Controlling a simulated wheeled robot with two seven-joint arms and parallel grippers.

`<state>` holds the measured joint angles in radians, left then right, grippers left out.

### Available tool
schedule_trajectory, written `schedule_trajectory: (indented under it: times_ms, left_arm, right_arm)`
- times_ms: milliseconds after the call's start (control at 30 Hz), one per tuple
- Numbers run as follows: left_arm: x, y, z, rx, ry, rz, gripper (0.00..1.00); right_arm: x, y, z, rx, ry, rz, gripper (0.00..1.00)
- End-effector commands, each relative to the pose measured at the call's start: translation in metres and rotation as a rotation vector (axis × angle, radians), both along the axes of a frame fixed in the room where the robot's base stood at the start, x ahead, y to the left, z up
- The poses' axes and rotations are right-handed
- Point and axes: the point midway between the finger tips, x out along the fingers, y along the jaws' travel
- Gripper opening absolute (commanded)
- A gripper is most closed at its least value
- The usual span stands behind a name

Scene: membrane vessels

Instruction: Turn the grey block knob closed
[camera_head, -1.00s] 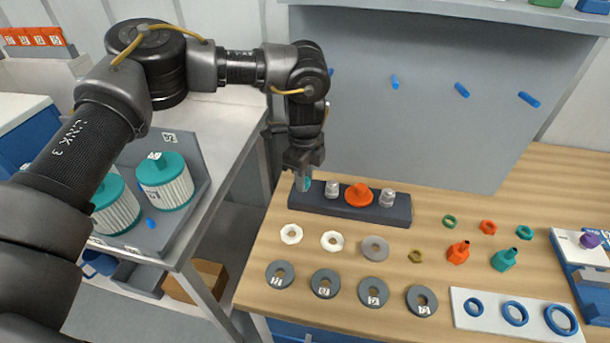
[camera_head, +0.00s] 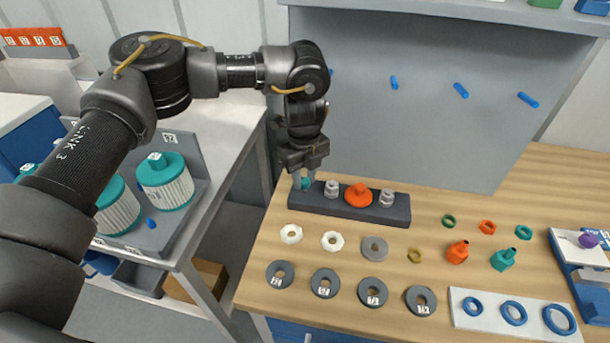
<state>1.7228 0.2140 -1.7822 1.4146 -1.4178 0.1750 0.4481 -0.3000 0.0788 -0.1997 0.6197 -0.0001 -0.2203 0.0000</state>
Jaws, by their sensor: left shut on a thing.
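The grey block (camera_head: 335,209) lies at the back left of the wooden table. It bears a teal knob (camera_head: 307,184) at its left end, an orange knob (camera_head: 358,194), and two silver fittings (camera_head: 331,188) (camera_head: 387,198). My left gripper (camera_head: 303,178) points down at the left end of the block. Its fingers are shut on the teal knob, which they partly hide. Which way the knob is turned cannot be made out. My right gripper is not in view.
White and grey rings (camera_head: 374,248) and numbered grey discs (camera_head: 325,283) lie in front of the block. Orange (camera_head: 458,252) and teal fittings (camera_head: 503,259) stand to the right. A grey panel with blue pegs (camera_head: 461,90) rises behind. Teal-capped vessels (camera_head: 165,183) stand at left.

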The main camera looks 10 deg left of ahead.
Motion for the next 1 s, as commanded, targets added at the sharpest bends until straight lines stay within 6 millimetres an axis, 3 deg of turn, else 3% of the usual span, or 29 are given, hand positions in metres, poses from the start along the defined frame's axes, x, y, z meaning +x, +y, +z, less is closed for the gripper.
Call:
schedule_trajectory:
  times_ms: [1000]
  left_arm:
    - [0.0015,-0.0003,0.0017,0.001,-0.004,-0.886,0.04]
  right_arm:
    - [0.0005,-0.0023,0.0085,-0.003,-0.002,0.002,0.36]
